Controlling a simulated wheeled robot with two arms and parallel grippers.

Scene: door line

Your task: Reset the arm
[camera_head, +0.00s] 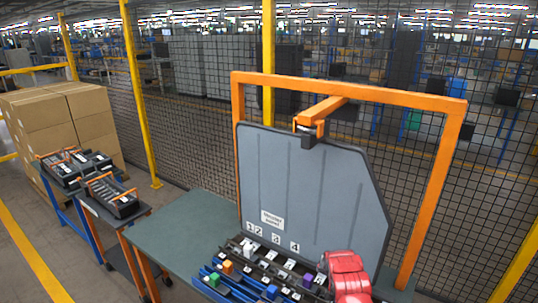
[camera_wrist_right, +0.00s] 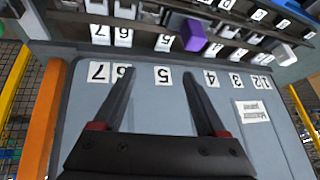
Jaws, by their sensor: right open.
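My right arm (camera_head: 346,275), red, shows at the lower right in the head view, in front of the grey door panel and over the right end of the parts rack. Its fingertips cannot be made out there. In the right wrist view my right gripper (camera_wrist_right: 158,74) is open, with nothing between its two dark fingers. Behind the fingers is the grey panel (camera_wrist_right: 150,110) with number labels, seen upside down; the left finger partly covers the 6. My left gripper is not in view.
The grey door panel (camera_head: 310,190) hangs in an orange frame (camera_head: 440,170). A rack (camera_head: 222,287) with coloured blocks lies on the table (camera_head: 175,228). A purple block (camera_wrist_right: 194,36) shows beyond the fingers. Mesh fence stands behind; carts (camera_head: 110,215) and cardboard boxes (camera_head: 50,115) are left.

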